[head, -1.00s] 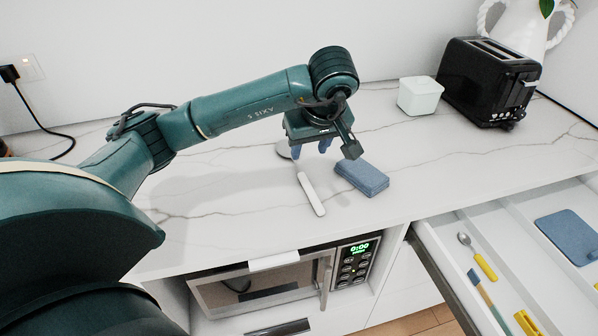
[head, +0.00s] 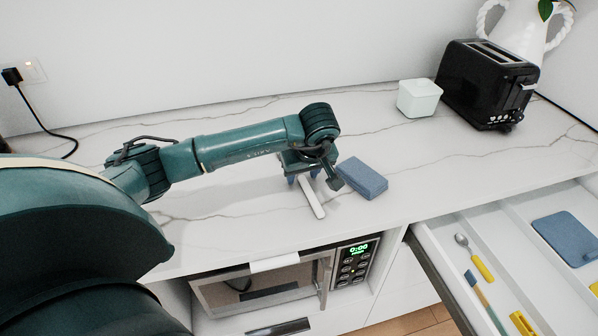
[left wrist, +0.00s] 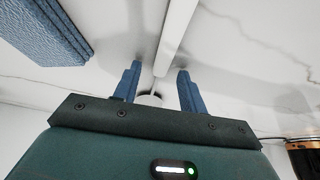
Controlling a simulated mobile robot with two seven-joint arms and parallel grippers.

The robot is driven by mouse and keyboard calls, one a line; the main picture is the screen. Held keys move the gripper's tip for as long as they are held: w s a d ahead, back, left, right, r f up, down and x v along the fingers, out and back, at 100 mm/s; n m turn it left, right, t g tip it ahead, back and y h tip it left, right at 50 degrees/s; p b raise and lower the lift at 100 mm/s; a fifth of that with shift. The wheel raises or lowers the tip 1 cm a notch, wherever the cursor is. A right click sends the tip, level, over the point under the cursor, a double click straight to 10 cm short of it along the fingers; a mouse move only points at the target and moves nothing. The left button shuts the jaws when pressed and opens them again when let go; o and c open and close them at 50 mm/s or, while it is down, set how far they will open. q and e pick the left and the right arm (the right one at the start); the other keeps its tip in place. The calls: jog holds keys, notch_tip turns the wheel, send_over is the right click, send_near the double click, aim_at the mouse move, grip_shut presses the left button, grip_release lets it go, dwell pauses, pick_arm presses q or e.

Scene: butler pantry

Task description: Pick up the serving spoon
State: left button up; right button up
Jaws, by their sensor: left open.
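The serving spoon (head: 313,201) lies on the marble counter with its white handle toward the front edge. In the head view its bowl end is hidden by my left gripper (head: 302,181). In the left wrist view the spoon's handle (left wrist: 177,38) runs down from the top edge, and its thin neck passes between the two blue fingers of the left gripper (left wrist: 158,82). The bowl shows only partly behind the gripper body. The left gripper is open, one finger on each side of the neck, apart from it. My right gripper is not in view.
A blue sponge-like block (head: 362,178) lies just right of the spoon. A white box (head: 418,98) and a black toaster (head: 487,85) stand farther back right. An open drawer (head: 437,250) with utensils juts out at front right; a microwave (head: 290,283) sits below the counter.

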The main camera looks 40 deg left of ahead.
pick_arm(q)
jog(key=shift+f, duration=0.15)
grip_shut()
dwell(0.5)
